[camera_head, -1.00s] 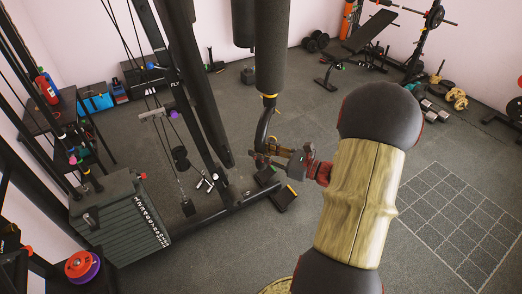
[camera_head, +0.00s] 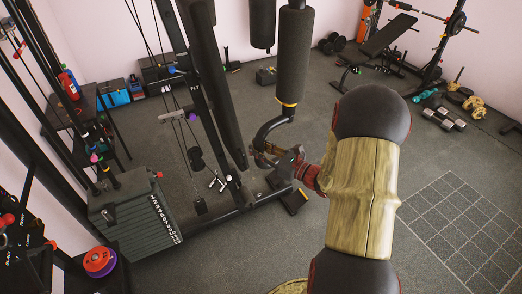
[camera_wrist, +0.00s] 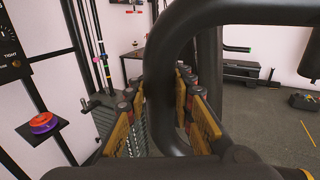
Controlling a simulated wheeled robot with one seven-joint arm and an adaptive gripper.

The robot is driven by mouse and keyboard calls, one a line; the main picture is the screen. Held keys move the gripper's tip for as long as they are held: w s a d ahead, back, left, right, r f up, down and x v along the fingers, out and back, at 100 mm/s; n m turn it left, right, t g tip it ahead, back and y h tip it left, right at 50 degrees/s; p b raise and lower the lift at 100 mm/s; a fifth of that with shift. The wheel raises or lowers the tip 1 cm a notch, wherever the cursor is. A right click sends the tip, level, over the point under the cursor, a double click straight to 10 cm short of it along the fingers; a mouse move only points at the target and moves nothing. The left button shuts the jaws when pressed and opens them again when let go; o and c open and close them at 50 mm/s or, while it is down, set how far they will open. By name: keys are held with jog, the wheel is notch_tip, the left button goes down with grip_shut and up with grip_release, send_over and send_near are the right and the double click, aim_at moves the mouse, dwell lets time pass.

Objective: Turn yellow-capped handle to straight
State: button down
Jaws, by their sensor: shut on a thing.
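The black curved handle (camera_head: 262,129) hangs below a black padded roller (camera_head: 293,55) on the gym machine. A yellow ring (camera_head: 288,103) sits where the tube leaves the roller, and the tube bends out to the left and down. My gripper (camera_head: 266,152) is at the lower end of the bend. In the wrist view the thick black tube of the handle (camera_wrist: 158,75) arches over and passes down between the yellow-sided fingers of my gripper (camera_wrist: 160,108). The fingers are closed around it. Their exact contact is partly hidden by the tube.
The machine's upright posts and cables stand left of my gripper, with a weight stack (camera_head: 135,222) at the lower left. A second padded roller (camera_head: 262,22) hangs behind. A bench (camera_head: 380,38) and dumbbells lie at the back right.

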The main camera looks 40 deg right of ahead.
jog(key=shift+w+d, duration=0.15)
jog(key=shift+w, duration=0.5)
jog(key=shift+r, duration=0.1)
jog(key=c, duration=1.6)
grip_release()
jog(key=shift+d, duration=0.1)
jog(key=shift+o, duration=0.5)
jog(key=v, duration=1.2)
